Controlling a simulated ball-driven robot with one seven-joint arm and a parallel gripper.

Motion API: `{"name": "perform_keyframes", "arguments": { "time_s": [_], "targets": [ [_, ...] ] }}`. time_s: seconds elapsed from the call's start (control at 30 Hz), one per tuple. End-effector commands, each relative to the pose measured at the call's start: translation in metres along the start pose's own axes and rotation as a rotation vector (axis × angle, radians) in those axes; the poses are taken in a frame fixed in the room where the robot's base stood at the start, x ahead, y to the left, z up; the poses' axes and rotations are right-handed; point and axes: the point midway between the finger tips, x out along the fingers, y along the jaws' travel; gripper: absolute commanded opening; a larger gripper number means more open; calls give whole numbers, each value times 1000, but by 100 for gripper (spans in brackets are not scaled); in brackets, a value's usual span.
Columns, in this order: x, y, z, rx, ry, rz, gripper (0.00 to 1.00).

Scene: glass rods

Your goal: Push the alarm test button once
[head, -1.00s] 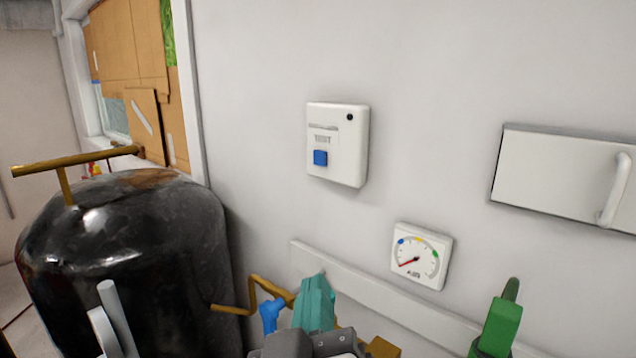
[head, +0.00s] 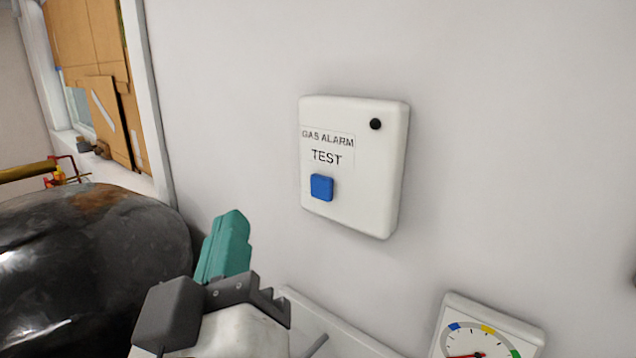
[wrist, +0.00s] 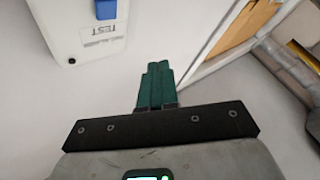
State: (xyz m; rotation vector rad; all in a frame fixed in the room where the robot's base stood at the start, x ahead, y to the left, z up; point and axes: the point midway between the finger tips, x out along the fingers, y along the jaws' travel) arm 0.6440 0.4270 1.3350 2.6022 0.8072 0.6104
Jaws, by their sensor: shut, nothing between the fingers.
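The gas alarm (head: 365,190) is a white box on the wall, labelled "GAS ALARM TEST", with a black dot at its upper right. Its blue square test button (head: 321,187) sits below the label. In the wrist view the alarm box (wrist: 62,22) is at the upper left, and the blue button (wrist: 106,9) is at the top edge. My gripper (head: 236,218) has teal fingers, shut and empty, to the lower left of the button and apart from it. The fingers also show in the wrist view (wrist: 157,70), pointing at bare wall beside the box.
A black tank (head: 90,265) stands at the left, before a boarded window (head: 95,65). A white dial gauge (head: 490,325) is on the wall below right of the alarm. The wall around the alarm is bare.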

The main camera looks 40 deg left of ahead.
Motion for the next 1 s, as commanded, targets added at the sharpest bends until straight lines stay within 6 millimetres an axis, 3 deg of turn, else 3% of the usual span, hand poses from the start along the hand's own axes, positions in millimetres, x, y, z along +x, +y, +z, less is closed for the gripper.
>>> {"name": "perform_keyframes", "arguments": {
  "time_s": [0.27, 0.7, 1.0],
  "targets": [
    [7, 5, 4, -2, -2, 1, 0],
    [45, 34, 32, 0, -2, 1, 0],
    [60, 44, 44, 0, -1, 1, 0]
  ]
}}
